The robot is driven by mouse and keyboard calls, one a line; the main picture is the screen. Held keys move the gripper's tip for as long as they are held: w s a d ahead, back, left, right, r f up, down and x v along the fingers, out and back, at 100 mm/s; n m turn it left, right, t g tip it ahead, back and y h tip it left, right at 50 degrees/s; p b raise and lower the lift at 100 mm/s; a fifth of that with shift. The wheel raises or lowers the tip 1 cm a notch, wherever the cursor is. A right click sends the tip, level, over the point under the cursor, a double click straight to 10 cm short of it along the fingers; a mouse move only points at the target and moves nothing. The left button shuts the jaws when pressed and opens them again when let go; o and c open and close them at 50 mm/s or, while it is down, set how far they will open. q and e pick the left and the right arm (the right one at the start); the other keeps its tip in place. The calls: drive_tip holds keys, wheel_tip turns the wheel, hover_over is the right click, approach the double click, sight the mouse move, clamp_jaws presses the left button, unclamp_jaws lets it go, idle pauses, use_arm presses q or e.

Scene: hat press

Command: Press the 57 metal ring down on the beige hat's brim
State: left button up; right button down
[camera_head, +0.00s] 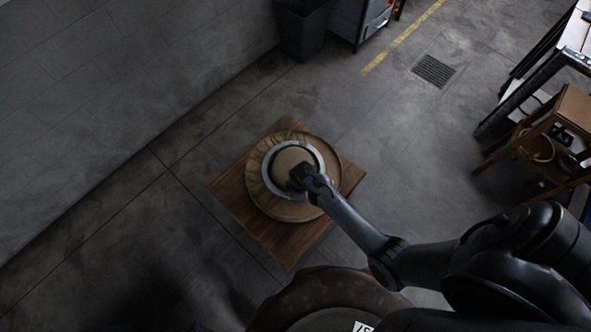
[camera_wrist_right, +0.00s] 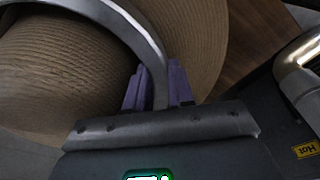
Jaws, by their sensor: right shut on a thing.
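The beige hat (camera_head: 257,182) lies brim-down on a square wooden board (camera_head: 228,187). The grey metal ring (camera_head: 268,165) encircles the hat's crown above the brim in the head view. My right gripper (camera_head: 301,189) is over the near side of the hat. In the right wrist view, the purple fingers of my right gripper (camera_wrist_right: 158,88) are shut on the ring (camera_wrist_right: 150,45), one on each side of its band. The ribbed crown (camera_wrist_right: 60,75) and brim (camera_wrist_right: 195,35) show behind. I cannot tell whether the ring touches the brim. My left gripper is not in view.
A brown round object (camera_head: 310,292) is at the bottom edge, partly cut off. A dark bin (camera_head: 302,30) stands at the wall. A wooden stool (camera_head: 555,125) and a table (camera_head: 576,38) are at the right. The floor around the board is mostly clear.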

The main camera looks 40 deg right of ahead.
drive_tip(key=shift+w+f, duration=0.1)
drive_tip(key=shift+f, duration=0.2)
drive_tip(key=shift+f+b, duration=0.25)
drive_tip(key=shift+b, duration=0.05)
idle(0.4)
idle(0.8)
drive_tip(key=shift+d+f, duration=0.1)
drive_tip(key=shift+f, duration=0.05)
idle(2.0)
idle(0.6)
idle(0.7)
idle(0.7)
drive_tip(key=shift+r, duration=0.25)
